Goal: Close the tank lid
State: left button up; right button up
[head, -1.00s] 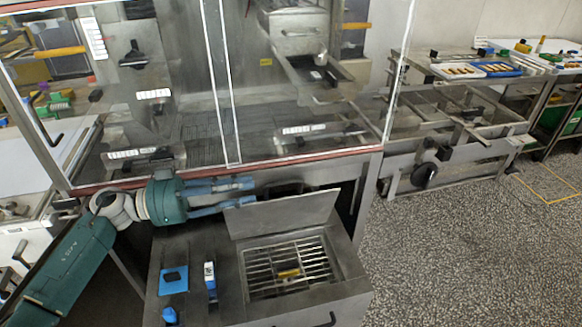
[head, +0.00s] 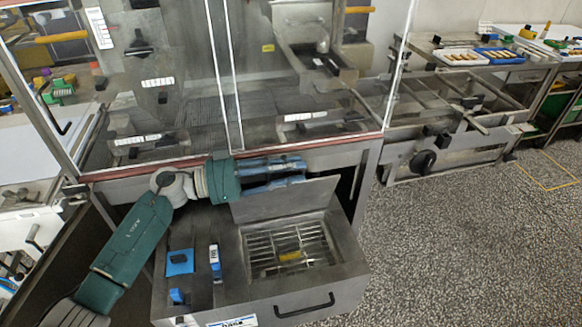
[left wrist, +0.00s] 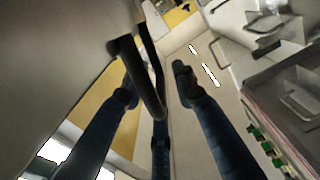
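The tank lid (head: 285,201) is a grey metal panel standing raised at the back edge of the tank (head: 318,283), which shows a metal grating (head: 268,248) with a yellow piece on it. My left gripper (head: 303,172) is behind the lid's top edge, its blue fingers pointing right and spread apart. In the left wrist view, a dark bar handle (left wrist: 146,75) on a grey panel, apparently the lid's back, lies between the open fingers (left wrist: 155,80). Contact with the handle cannot be told. My right gripper is out of view.
A glass-fronted machine (head: 165,165) stands directly behind my left gripper. A blue-marked switch (head: 180,262) and a blue-and-white item (head: 215,262) are left of the grating. A black handle (head: 305,306) is on the tank's front. Speckled floor is free at right.

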pick_arm(q)
grip_shut()
jog(key=s+d+f+m, duration=0.4)
jog(key=s+f, duration=0.5)
jog(key=s, duration=0.3)
jog(key=shift+s+m, duration=0.4)
jog(key=shift+m, duration=0.4)
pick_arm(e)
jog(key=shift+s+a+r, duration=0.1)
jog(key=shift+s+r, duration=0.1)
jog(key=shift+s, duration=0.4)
pick_arm(q)
grip_release()
